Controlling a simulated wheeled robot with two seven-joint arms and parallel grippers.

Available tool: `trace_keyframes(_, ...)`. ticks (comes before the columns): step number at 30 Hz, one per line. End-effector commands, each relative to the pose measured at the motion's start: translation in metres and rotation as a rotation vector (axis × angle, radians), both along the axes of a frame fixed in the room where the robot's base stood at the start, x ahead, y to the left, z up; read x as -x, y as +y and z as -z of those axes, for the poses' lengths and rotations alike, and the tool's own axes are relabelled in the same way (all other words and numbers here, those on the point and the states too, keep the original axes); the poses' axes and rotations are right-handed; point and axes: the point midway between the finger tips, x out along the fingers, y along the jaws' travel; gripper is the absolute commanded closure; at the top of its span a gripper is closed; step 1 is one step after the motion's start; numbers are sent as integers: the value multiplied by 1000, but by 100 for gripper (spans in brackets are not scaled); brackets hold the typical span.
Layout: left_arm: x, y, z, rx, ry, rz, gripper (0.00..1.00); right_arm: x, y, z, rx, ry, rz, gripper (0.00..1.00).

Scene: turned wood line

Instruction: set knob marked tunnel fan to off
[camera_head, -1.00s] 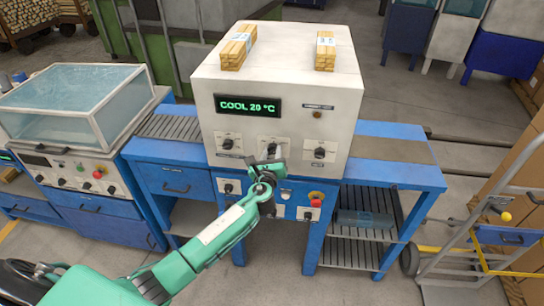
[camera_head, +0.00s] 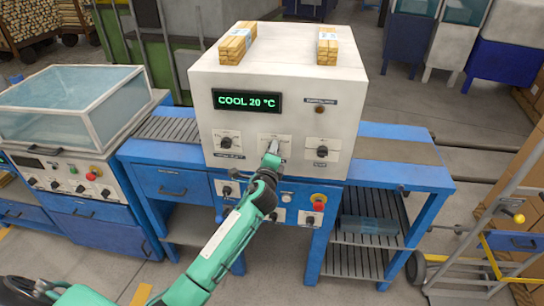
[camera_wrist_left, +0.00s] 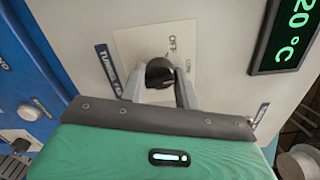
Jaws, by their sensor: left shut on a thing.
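The tunnel fan knob (camera_wrist_left: 157,70) is dark and round, on a white plate (camera_wrist_left: 202,50) on the machine front. Beside it is a partly covered label (camera_wrist_left: 108,72) starting "TUNNEL F", and a mark reading "OFF" (camera_wrist_left: 172,44) is on the plate. My left gripper (camera_wrist_left: 160,88) is shut on the knob, one finger on each side. In the head view my left gripper (camera_head: 271,157) is at the middle plate (camera_head: 287,143) below the display and hides the knob. I cannot tell clearly which mark the knob points to. My right gripper is not in view.
The green display (camera_head: 247,102) reads COOL 20 °C. Other knobs sit left (camera_head: 226,142) and right (camera_head: 322,152) of the middle plate. Below is a blue panel with more knobs and a red button (camera_head: 319,207). Bundled wood strips (camera_head: 237,46) lie on top.

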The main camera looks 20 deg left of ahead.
Motion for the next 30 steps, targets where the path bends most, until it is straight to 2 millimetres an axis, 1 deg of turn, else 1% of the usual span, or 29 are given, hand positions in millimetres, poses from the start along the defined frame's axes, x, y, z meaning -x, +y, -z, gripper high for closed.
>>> trace_keyframes(1,0,0,3,45,-10,-1,91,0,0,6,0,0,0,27)
trace_keyframes(3,0,0,4,110,-25,-2,91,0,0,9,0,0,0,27)
trace_keyframes(18,0,0,4,564,-134,-1,91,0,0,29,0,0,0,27)
trace_keyframes(24,0,0,4,711,-169,-1,91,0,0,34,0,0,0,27)
trace_keyframes(30,0,0,4,817,-194,-2,91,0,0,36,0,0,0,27)
